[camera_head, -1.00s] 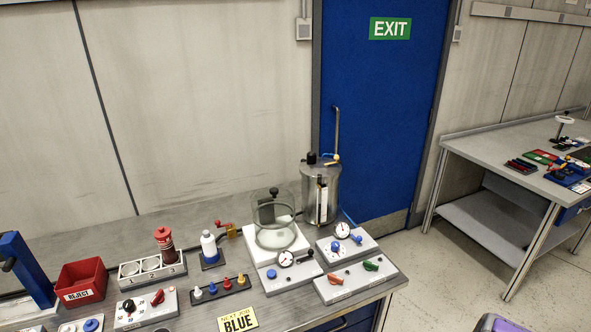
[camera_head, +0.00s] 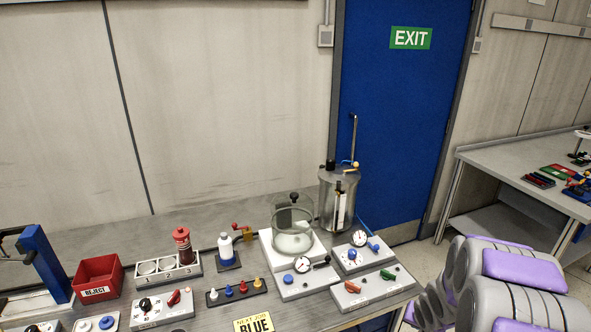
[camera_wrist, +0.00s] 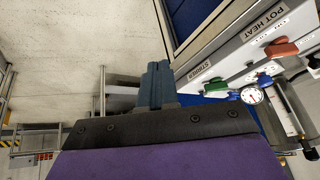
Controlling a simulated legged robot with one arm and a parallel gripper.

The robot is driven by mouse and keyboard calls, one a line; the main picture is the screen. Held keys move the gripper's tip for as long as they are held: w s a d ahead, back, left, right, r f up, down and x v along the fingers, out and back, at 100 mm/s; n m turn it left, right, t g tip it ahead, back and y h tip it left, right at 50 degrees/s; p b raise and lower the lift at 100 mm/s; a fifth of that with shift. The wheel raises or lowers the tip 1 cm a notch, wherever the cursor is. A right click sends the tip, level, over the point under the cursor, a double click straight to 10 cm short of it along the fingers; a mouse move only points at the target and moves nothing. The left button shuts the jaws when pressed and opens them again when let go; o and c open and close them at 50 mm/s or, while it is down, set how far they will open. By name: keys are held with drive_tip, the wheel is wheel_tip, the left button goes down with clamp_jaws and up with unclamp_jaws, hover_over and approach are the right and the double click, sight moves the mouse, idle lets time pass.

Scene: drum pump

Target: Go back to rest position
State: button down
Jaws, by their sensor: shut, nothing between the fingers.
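My gripper shows in the wrist view (camera_wrist: 155,85). Its two blue-grey fingers are together with nothing between them. It is apart from the bench, with the stirrer and pot heat switch box (camera_wrist: 250,50) to its right in that view. In the head view my grey and purple arm links fill the lower right corner, and the gripper itself is outside that view. The workbench (camera_head: 80,235) stands in front of me with the drum pump equipment on it.
A second table (camera_head: 510,165) is at the right. Floor shows between the bench and that table.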

drive_tip(key=s+a+r+n+g, duration=0.1)
drive_tip(key=s+a+r+g, duration=0.15)
drive_tip(key=s+r, duration=0.6)
drive_tip(key=s+a+r+n+g, duration=0.1)
drive_tip(key=s+a+r, duration=0.2)
drive_tip(key=s+a, duration=0.2)
drive_tip(key=s+a+r+n+g+y, duration=0.1)
drive_tip(key=s+a+r, duration=0.3)
drive_tip(key=s, duration=0.8)
drive_tip(key=s+a+r+n+g, duration=0.2)
drive_tip(key=s+a+r+n, duration=0.1)
drive_tip(key=s+a, duration=0.4)
drive_tip(key=shift+s+r+y, duration=0.2)
drive_tip(key=shift+s+y, duration=0.2)
drive_tip(key=shift+s, duration=0.8)
drive_tip(key=shift+g, duration=0.25)
drive_tip(key=shift+d, duration=0.25)
drive_tip(key=shift+a, duration=0.3)
